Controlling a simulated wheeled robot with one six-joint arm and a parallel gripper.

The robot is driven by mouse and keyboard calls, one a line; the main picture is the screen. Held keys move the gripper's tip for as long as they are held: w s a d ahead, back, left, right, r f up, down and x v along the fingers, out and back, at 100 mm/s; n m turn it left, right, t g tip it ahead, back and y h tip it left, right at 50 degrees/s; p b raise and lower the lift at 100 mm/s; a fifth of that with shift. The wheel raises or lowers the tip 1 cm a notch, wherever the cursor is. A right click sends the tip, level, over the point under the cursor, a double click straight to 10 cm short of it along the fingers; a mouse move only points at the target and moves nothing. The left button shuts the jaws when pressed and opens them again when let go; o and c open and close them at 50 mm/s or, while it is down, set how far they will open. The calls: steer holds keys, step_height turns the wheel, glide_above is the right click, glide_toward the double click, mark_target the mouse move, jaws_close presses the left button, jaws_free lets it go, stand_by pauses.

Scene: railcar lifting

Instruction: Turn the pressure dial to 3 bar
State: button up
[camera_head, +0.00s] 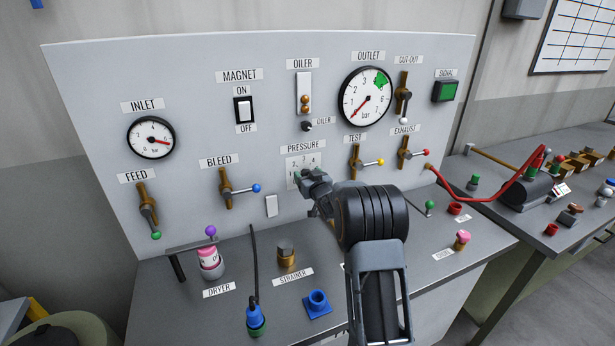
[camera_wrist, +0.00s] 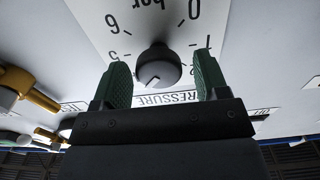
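The pressure dial is a dark round knob (camera_wrist: 158,68) with a pale top face and a white mark, on a white numbered plate (camera_wrist: 105,12). The wrist view shows the plate upside down; I cannot tell which number the mark points to. In the head view the plate (camera_head: 293,162) shows under the PRESSURE label, with the knob hidden behind my gripper (camera_head: 312,180). In the wrist view my gripper (camera_wrist: 161,66) is open, its green fingers on either side of the knob, with gaps between them and it.
The outlet gauge (camera_head: 366,97) has its red needle at the low end. The bleed lever (camera_head: 238,189) is left of the dial; the test lever (camera_head: 364,162) and exhaust lever (camera_head: 412,153) are right. A strainer (camera_head: 287,254) and blue fitting (camera_head: 318,303) stand on the bench below.

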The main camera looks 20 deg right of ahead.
steer(key=c, duration=0.8)
steer(key=shift+a+f+n+b, duration=0.1)
steer(key=shift+n+b, duration=4.3)
steer(key=shift+b, duration=2.5)
steer(key=shift+c, duration=0.2)
steer(key=o, duration=0.9)
